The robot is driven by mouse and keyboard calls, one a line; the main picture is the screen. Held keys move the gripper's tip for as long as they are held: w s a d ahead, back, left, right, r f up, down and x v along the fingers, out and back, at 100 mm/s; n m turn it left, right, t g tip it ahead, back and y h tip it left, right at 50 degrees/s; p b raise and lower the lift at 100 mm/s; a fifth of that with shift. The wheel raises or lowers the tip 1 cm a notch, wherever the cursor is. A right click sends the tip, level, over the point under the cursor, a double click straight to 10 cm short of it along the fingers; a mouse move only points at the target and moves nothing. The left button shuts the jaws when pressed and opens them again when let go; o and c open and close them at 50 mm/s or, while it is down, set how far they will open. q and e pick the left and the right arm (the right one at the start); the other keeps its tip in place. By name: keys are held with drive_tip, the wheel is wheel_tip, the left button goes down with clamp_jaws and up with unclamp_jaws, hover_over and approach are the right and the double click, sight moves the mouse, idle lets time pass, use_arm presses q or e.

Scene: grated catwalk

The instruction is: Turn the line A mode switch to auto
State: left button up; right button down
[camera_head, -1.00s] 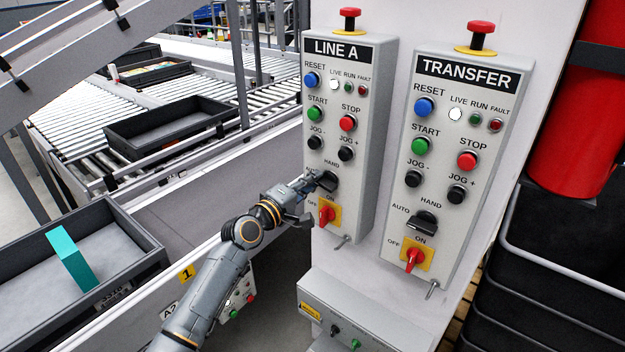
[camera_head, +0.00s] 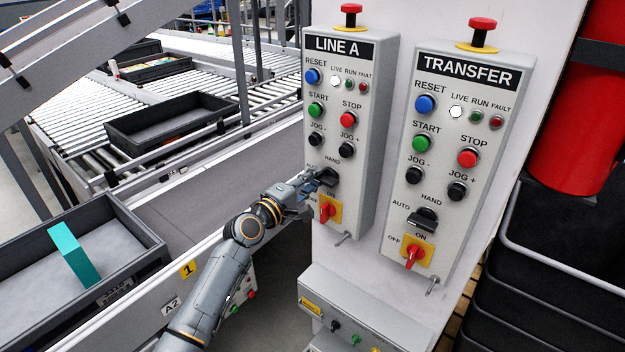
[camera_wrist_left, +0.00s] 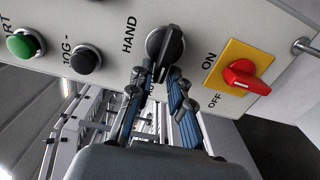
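The LINE A panel (camera_head: 350,120) carries a black mode switch (camera_head: 328,178) with a HAND label above it and a partly covered AUTO label at its left. My left gripper (camera_head: 318,181) is at this switch, reaching in from the left. In the left wrist view, its blue-grey fingers (camera_wrist_left: 159,78) converge on both sides of the lower end of the black knob (camera_wrist_left: 165,46) and appear closed on it. The fingers hide part of the AUTO label, and the knob's exact setting is hard to tell. My right gripper is not in view.
A red ON/OFF switch (camera_head: 327,210) on a yellow plate sits just below; it shows right of the knob in the wrist view (camera_wrist_left: 244,76). The similar TRANSFER panel (camera_head: 450,150) stands at the right. A conveyor guard and a grey tray (camera_head: 130,268) lie at the left.

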use_arm(q)
drive_tip(key=shift+o, duration=0.5)
drive_tip(key=v, duration=1.2)
